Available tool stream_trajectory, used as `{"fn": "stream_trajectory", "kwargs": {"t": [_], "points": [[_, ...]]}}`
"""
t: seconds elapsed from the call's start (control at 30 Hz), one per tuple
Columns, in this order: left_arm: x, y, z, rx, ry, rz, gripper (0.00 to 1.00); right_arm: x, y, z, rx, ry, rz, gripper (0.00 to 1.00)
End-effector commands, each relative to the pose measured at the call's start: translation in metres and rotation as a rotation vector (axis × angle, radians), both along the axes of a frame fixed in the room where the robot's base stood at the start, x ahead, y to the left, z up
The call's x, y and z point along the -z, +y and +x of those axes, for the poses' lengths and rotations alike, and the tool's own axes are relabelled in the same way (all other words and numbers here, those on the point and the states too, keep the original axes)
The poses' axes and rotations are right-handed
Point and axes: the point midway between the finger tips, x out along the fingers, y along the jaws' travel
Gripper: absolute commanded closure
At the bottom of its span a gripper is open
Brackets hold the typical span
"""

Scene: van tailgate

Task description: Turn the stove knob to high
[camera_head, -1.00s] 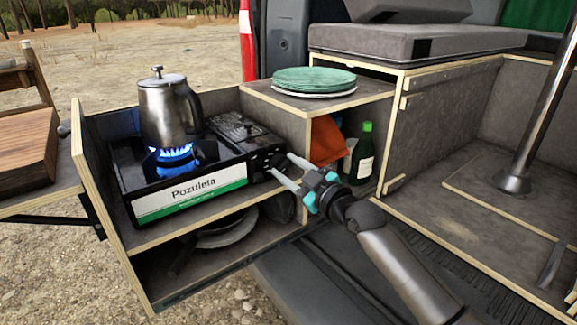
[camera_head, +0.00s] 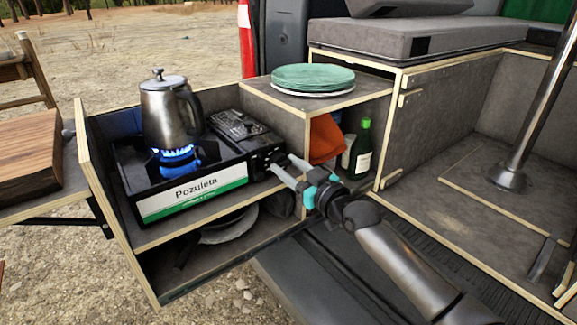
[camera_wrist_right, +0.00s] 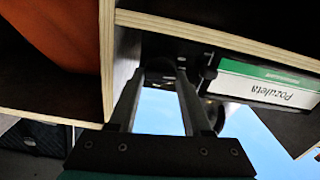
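The camping stove (camera_head: 192,196) sits on the upper shelf of the pull-out unit, with a green and white "Pozuleta" label on its front. A blue flame (camera_head: 172,154) burns under a steel kettle (camera_head: 165,112). My right gripper (camera_head: 278,168) reaches the stove's right front end, its two fingers apart on either side of the dark stove knob. In the right wrist view the fingers (camera_wrist_right: 160,80) close around the dark round knob (camera_wrist_right: 158,66). The knob's marking is hidden. My left gripper is not in view.
Green plates (camera_head: 312,77) lie on the shelf top to the right. A wooden partition edge (camera_wrist_right: 107,65) runs beside the fingers.

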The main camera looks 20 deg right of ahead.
Motion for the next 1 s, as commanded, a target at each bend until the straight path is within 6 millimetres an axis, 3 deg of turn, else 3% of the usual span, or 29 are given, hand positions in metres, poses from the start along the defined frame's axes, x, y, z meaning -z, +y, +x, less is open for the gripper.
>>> {"fn": "stream_trajectory", "kwargs": {"t": [0.03,0.27,0.67,1.0], "points": [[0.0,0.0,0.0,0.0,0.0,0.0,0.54,0.0,0.0,0.0,0.0,0.0,0.0,0.46],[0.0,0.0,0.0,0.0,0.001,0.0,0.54,0.0,0.0,0.0,0.0,0.0,-0.001,0.21],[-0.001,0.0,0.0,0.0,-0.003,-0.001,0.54,0.0,-0.003,-0.008,0.0,0.002,-0.002,0.21],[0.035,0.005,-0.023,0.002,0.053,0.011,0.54,-0.001,-0.019,-0.052,-0.002,0.003,-0.004,0.21]]}}
